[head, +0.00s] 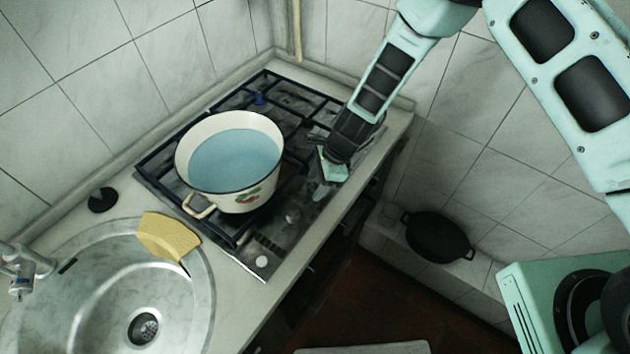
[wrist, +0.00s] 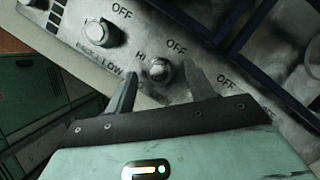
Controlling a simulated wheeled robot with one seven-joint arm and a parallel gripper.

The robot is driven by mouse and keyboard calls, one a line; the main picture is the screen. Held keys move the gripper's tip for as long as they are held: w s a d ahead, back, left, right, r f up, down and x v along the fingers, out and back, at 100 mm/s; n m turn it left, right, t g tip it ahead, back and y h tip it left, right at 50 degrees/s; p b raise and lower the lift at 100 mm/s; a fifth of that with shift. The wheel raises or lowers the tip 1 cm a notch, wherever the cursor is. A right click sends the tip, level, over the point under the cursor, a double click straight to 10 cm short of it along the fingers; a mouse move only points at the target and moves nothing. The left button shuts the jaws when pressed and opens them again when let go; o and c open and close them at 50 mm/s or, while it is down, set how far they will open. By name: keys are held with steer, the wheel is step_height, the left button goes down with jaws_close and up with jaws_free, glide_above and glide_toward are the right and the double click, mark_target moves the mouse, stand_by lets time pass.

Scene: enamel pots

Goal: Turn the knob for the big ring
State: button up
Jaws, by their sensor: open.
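My gripper (head: 326,184) is over the front right part of the hob (head: 268,232). In the wrist view my gripper (wrist: 161,78) has two grey fingers spread apart. A round metal knob (wrist: 158,70) shows between the fingertips, with "OFF" above it and "HI" at its left. Whether the fingers touch it is not clear. In the head view my gripper hides part of the knob row. Which knob belongs to the big ring cannot be told.
A white enamel pot (head: 238,199) of blue liquid stands on the hob's dark grates. A black pan (head: 438,236) rests on a low ledge at right.

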steer(key=shift+a+f, duration=0.3)
steer(key=shift+f, duration=0.35)
steer(key=shift+c, duration=0.3)
steer(key=c, duration=0.9)
steer(key=shift+n, duration=0.4)
steer(key=n+b, duration=0.1)
steer(key=n, duration=0.1)
steer(key=n+g+b, duration=0.1)
steer(key=shift+f+n+g+h, duration=0.2)
steer(key=shift+n+g+h, duration=0.1)
steer(key=shift+n+h, duration=0.1)
steer(key=n+g+h+b, duration=0.1)
steer(key=n+b, duration=0.2)
steer(key=n, duration=0.1)
steer(key=shift+w+b, duration=0.1)
steer(key=shift+b, duration=0.25)
steer(key=n+b, duration=0.1)
steer(key=n, duration=0.1)
steer(key=n+g+h+b, duration=0.1)
steer(key=n+b, duration=0.1)
steer(key=n, duration=0.1)
steer(key=shift+a+h, duration=0.1)
steer(key=shift+h, duration=0.2)
steer(key=shift+r+n+h+b, duration=0.15)
steer(key=shift+n+h+b, duration=0.8)
steer(key=shift+n, duration=1.05)
